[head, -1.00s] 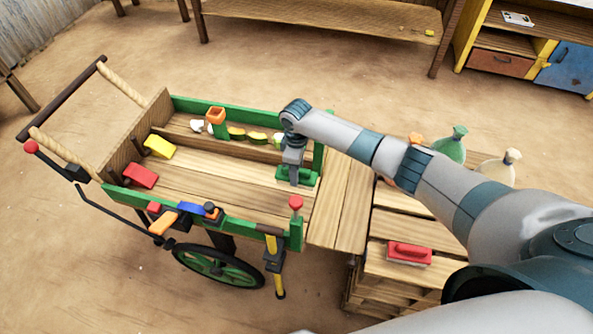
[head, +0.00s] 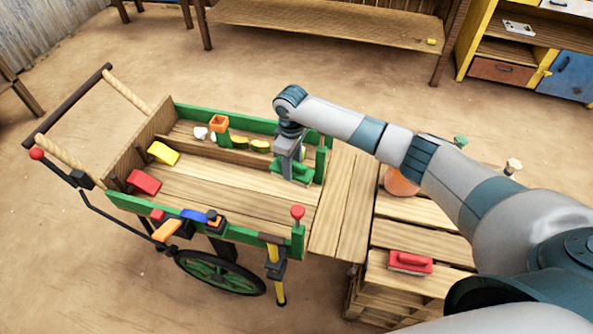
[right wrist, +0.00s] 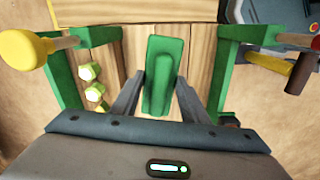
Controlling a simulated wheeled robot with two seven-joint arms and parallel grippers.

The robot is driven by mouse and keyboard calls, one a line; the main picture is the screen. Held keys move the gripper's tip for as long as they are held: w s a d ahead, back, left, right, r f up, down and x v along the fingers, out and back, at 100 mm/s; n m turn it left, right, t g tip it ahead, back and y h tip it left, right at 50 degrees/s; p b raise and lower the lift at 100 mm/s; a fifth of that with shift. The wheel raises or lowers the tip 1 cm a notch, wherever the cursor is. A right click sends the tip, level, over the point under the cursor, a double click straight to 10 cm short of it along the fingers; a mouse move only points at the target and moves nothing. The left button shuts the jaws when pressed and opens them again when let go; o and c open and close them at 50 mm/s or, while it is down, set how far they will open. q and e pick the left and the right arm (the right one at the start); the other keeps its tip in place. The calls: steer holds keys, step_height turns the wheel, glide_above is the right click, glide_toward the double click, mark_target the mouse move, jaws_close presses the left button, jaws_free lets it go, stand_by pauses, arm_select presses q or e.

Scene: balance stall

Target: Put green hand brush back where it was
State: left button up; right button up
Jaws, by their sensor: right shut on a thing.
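The green hand brush (head: 300,178) is at the right end of the wooden cart's bed (head: 215,190), near the cart's open end. My right gripper (head: 290,165) is shut on it from above. In the right wrist view the green brush (right wrist: 162,78) lies lengthwise between the two grey fingers (right wrist: 160,100). Whether its underside touches the bed is hidden. My left gripper is not in view.
A plank (head: 343,205) adjoins the cart's right end, beside pallets holding a red brush (head: 410,262). Red (head: 145,182) and yellow (head: 163,153) pieces lie at the bed's left. An orange-topped green post (head: 220,125) and yellow-green items line the far side. The middle bed is clear.

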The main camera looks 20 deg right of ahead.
steer(key=s+a+r+m+p, duration=0.1)
steer(key=s+r+m+p, duration=0.15)
steer(key=r, duration=0.65)
steer(key=s+a+r+m+p, duration=0.15)
steer(key=s+r, duration=0.25)
steer(key=r, duration=0.5)
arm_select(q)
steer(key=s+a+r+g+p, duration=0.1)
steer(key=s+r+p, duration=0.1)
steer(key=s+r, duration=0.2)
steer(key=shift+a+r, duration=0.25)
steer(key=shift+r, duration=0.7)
arm_select(e)
steer(key=s+d+r+m, duration=0.2)
steer(key=s+r+m, duration=0.3)
steer(key=s+r, duration=0.6)
steer(key=shift+s+d, duration=0.25)
steer(key=shift+s, duration=0.9)
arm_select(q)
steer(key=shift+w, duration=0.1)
arm_select(e)
steer(key=shift+r, duration=0.1)
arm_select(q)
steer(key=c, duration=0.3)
